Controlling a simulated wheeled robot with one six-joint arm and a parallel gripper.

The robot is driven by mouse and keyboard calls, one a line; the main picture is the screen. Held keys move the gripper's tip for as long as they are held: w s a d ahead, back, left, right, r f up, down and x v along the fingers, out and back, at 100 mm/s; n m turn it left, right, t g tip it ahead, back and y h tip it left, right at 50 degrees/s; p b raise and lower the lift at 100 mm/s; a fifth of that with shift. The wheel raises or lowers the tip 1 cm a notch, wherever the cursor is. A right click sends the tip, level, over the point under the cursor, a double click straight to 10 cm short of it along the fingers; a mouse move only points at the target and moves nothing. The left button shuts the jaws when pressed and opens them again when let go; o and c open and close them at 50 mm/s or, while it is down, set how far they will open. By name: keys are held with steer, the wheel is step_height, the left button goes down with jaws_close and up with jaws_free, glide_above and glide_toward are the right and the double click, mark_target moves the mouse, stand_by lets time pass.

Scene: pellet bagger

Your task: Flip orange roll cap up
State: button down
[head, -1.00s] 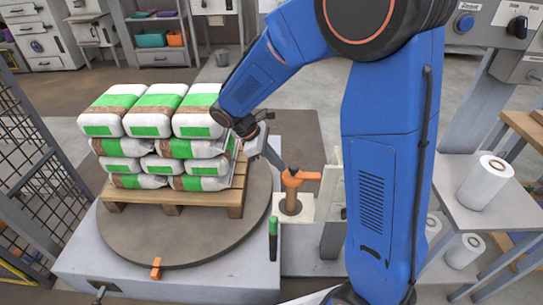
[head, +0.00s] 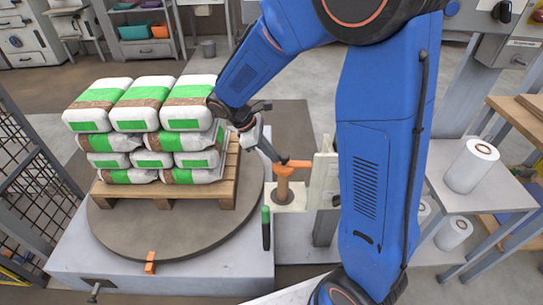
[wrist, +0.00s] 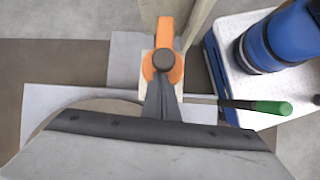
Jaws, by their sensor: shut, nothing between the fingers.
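The orange roll cap (head: 295,163) sits on top of an upright brown roll (head: 284,188) on a pale square plate, with its arm pointing right in the head view. In the wrist view the orange cap (wrist: 176,72) has a dark round knob at its middle and its arm points up the picture. My gripper (head: 273,157) reaches down from the upper left, its grey fingers shut with nothing between them. In the wrist view the fingertips (wrist: 162,90) are right at the knob and cover the near side of the cap; I cannot tell whether they touch.
A pallet (head: 165,193) of green-and-white bags stands on the round turntable (head: 125,235) at the left. A side shelf holds a white film roll (head: 471,166).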

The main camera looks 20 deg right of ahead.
mark_target(288, 155)
steer(key=shift+d+r, duration=0.1)
steer(key=shift+r, duration=0.1)
steer(key=shift+s+d+r+y, duration=0.15)
steer(key=shift+d+r+y, duration=0.15)
steer(key=shift+r+y, duration=0.4)
steer(key=d+r+y, duration=0.1)
steer(key=r+y, duration=0.1)
steer(key=s+d+r+t+y, duration=0.1)
steer(key=d, duration=0.1)
steer(key=shift+r+t+y, duration=0.3)
steer(key=shift+r+y, duration=0.1)
steer(key=shift+s+d+r+t+y, duration=0.2)
steer(key=shift+d+r+t+y, duration=0.1)
steer(key=shift+d+r+y, duration=0.4)
steer(key=shift+s+d+r, duration=0.2)
steer(key=shift+d+r, duration=0.15)
steer(key=shift+d, duration=0.25)
